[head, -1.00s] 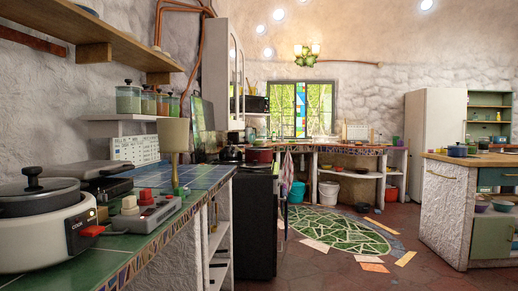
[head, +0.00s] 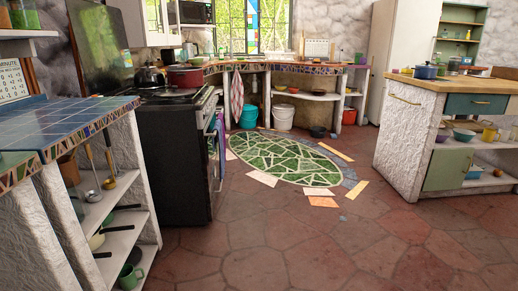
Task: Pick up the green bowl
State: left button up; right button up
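A small green-teal bowl (head: 463,135) sits on the upper open shelf of the wooden-topped island at the right. A purple bowl (head: 441,137) is just left of it. A second bluish-green bowl (head: 473,173) sits on the lower shelf. At this distance I cannot tell for sure which is the green bowl. Neither of my grippers shows in the head view.
The island (head: 410,125) stands at the right, with a blue pot (head: 426,71) on top. A black stove (head: 178,150) and tiled counter (head: 70,125) stand at the left. The floor between is open, with a green mosaic (head: 285,160) and loose paper sheets (head: 262,178).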

aim_at(193, 62)
jog(key=i, duration=0.65)
jog(key=i+j+z, duration=0.15)
jog(key=i, duration=1.15)
jog(key=i+j+z, duration=0.15)
jog(key=i, duration=0.5)
jog(key=i+u, duration=0.1)
jog(key=i, duration=0.5)
jog(key=i+l, duration=0.15)
jog(key=i, duration=0.5)
jog(key=i+l+u, duration=0.15)
jog(key=i, duration=0.45)
jog(key=i+l+u, duration=0.1)
jog(key=i, duration=0.55)
jog(key=i+u, duration=0.2)
jog(key=i, duration=0.3)
jog(key=i+u, duration=0.2)
jog(key=i, duration=0.3)
jog(key=i+u, duration=0.2)
jog(key=i, duration=0.3)
jog(key=i+l+u, duration=0.25)
jog(key=i, duration=0.25)
